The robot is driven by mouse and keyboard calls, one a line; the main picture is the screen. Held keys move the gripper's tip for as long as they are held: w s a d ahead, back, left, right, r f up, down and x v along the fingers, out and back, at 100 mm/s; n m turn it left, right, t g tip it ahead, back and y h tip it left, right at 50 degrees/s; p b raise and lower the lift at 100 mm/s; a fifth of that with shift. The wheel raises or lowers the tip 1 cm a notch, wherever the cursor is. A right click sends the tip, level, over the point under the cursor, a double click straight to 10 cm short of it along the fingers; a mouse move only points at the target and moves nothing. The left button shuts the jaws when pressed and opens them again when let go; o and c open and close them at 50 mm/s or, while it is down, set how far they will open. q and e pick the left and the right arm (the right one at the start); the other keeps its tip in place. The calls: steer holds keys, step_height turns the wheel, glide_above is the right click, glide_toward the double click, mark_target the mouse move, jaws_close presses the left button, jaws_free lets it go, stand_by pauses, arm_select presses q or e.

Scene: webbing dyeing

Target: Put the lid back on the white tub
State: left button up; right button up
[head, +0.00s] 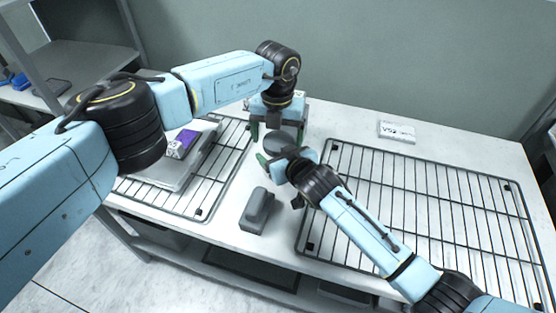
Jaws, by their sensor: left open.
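A dark grey round disc (279,144), which looks like the lid, shows in the middle of the table between my two grippers. I cannot tell whether it lies on the table or on something. My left gripper (277,130) points down just behind the disc, its fingers spread apart with green tips. My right gripper (268,166) reaches in from the lower right, close to the disc's near side. Its own arm hides most of its jaws. I cannot make out the white tub clearly; the grippers cover much of that spot.
A grey block-shaped object (257,211) stands nearer the front edge. A wire rack (430,205) fills the right side. Another rack (228,160) at left bears a grey tray (170,176) with a purple box (183,144). A white label sign (397,132) stands at the back.

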arm_select(q)
steer(key=shift+s+d, duration=0.1)
steer(key=shift+d, duration=0.1)
steer(key=shift+r, duration=2.3)
steer(key=shift+c, duration=0.4)
steer(key=shift+d+r+n, duration=0.2)
steer(key=shift+r+n, duration=0.7)
steer(key=shift+r, duration=0.15)
steer(key=shift+a+r+n, duration=0.3)
steer(key=shift+r+n, duration=0.35)
steer(key=shift+n, duration=0.15)
steer(key=shift+f, duration=4)
